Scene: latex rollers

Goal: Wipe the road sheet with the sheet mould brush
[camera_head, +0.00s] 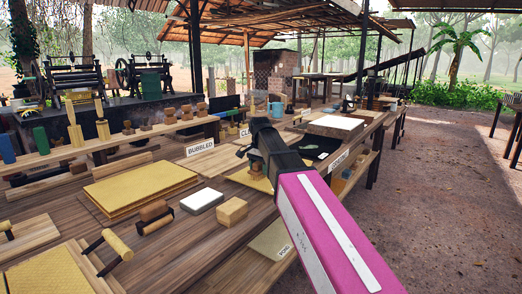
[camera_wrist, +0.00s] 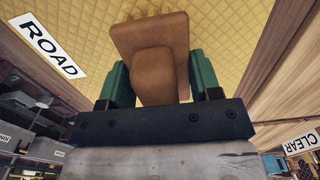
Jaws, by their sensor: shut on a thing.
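The road sheet (camera_wrist: 225,20) is a yellow, quilted-looking sheet filling the upper part of the wrist view. A white label reading ROAD (camera_wrist: 48,46) lies at its left. My gripper (camera_wrist: 160,85) has green fingers and is shut on the sheet mould brush (camera_wrist: 153,40), a brown block with a rounded grip. The brush's pale bristles face the sheet; I cannot tell whether they touch it.
Another yellow sheet (camera_head: 140,188) lies on the bench to the left. A white block (camera_head: 202,201), a tan block (camera_head: 232,211) and wooden-handled rollers (camera_head: 118,245) lie nearer. A BUBBLED sign (camera_head: 200,147) stands behind. A white slab (camera_head: 335,126) lies beyond my gripper.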

